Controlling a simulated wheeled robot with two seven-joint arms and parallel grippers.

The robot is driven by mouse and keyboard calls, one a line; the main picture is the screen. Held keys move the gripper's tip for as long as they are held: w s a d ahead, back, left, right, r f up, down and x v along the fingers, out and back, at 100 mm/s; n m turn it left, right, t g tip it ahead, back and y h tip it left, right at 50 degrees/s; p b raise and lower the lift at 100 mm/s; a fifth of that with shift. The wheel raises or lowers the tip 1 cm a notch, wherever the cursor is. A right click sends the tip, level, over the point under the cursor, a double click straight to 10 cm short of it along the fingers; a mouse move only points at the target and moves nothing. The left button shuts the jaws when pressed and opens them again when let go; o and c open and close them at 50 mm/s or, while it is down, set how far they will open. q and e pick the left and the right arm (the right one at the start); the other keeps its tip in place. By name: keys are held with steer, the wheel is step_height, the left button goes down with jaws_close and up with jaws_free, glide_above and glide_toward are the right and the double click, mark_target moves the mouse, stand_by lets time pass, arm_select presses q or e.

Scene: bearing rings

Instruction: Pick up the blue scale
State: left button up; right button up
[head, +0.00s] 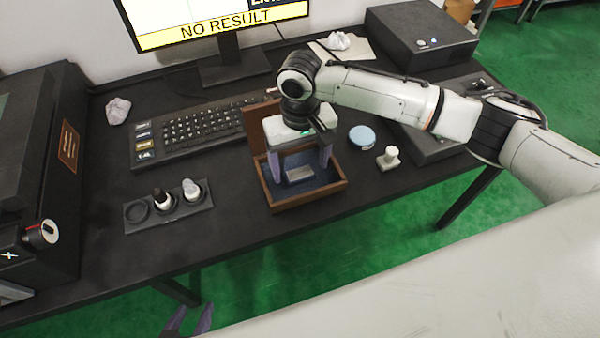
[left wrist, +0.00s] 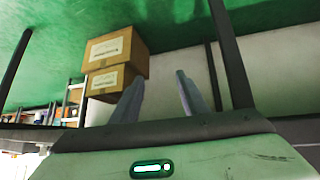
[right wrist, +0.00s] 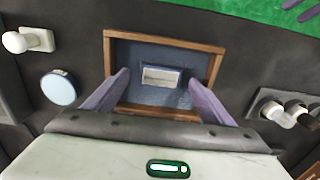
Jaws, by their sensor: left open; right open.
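A small silver-grey rectangular piece with a bluish edge (head: 299,174) lies in a wooden box with a blue lining (head: 308,202); whether it is the blue scale I cannot tell. It also shows in the right wrist view (right wrist: 161,76), between the fingers. My right gripper (head: 300,163) is open and points down over the box, a finger on each side of the piece, holding nothing. A light-blue round disc (head: 362,136) lies on the table right of the box; it shows in the right wrist view too (right wrist: 59,88). My left gripper (head: 190,321) is open and empty, low beyond the table's front edge.
A white knobbed piece (head: 388,158) stands right of the box. A dark holder (head: 136,220) with small bottles is to the left. The keyboard (head: 205,125) and monitor (head: 210,22) are behind. The box's raised lid (head: 262,122) stands at its back. Bare table lies in front.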

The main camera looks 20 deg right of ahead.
steer(key=shift+f, duration=0.7)
steer(key=shift+r, duration=0.1)
steer(key=c, duration=1.2)
